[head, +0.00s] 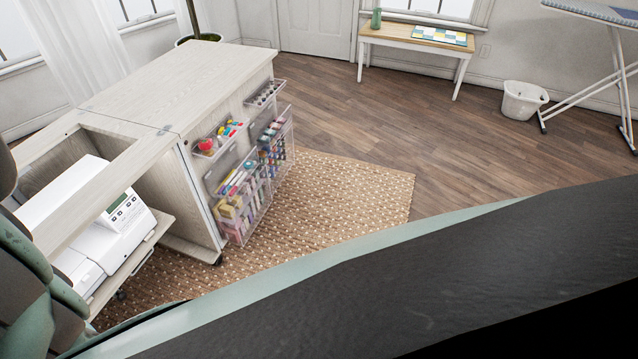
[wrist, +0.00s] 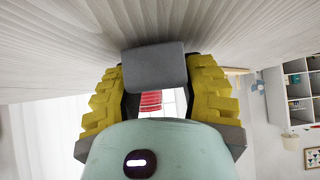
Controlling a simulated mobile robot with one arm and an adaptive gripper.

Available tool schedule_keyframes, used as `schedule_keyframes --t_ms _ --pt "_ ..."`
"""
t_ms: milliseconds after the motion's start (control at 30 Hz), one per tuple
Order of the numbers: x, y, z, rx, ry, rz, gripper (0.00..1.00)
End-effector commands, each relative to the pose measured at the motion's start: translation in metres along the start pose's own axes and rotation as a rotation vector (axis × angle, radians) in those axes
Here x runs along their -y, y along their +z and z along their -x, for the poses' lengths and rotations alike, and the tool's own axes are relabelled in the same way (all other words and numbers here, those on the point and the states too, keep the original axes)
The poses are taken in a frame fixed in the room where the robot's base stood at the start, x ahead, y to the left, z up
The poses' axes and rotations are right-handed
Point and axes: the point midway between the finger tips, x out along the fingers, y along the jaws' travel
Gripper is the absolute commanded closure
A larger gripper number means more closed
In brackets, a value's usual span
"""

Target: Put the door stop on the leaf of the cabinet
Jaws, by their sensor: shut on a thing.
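A dark grey block, which looks like the door stop (wrist: 155,66), sits between the yellow ribbed fingers of my gripper (wrist: 158,78) in the wrist view. My gripper is shut on it. A pale wood-grain surface (wrist: 60,50) fills the top of that view, close by the door stop; I cannot tell if they touch. In the head view the pale wood cabinet stands at the left, with its broad flat leaf (head: 180,80) bare. My gripper and the door stop do not show in the head view.
A white sewing machine (head: 95,225) sits in the cabinet's open well. Clear bins (head: 240,185) of sewing supplies hang on the cabinet's side. A woven rug (head: 345,190) lies in front. A bench (head: 415,40), white basket (head: 523,100) and ironing board (head: 600,12) stand farther off.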

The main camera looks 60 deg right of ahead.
Motion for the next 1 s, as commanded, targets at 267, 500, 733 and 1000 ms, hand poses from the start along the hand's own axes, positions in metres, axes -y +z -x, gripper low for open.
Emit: schedule_keyframes --t_ms 267,500,733,1000 --pt "-0.0001 0.0014 -0.0023 -0.001 0.001 0.003 0.94" --pt "-0.0003 0.0045 -0.0053 -0.001 0.001 0.002 0.94" --pt "-0.0004 0.0038 -0.004 0.0 0.002 0.001 0.33" --pt "-0.0005 0.0037 -0.0036 0.0 0.002 0.0 0.3"
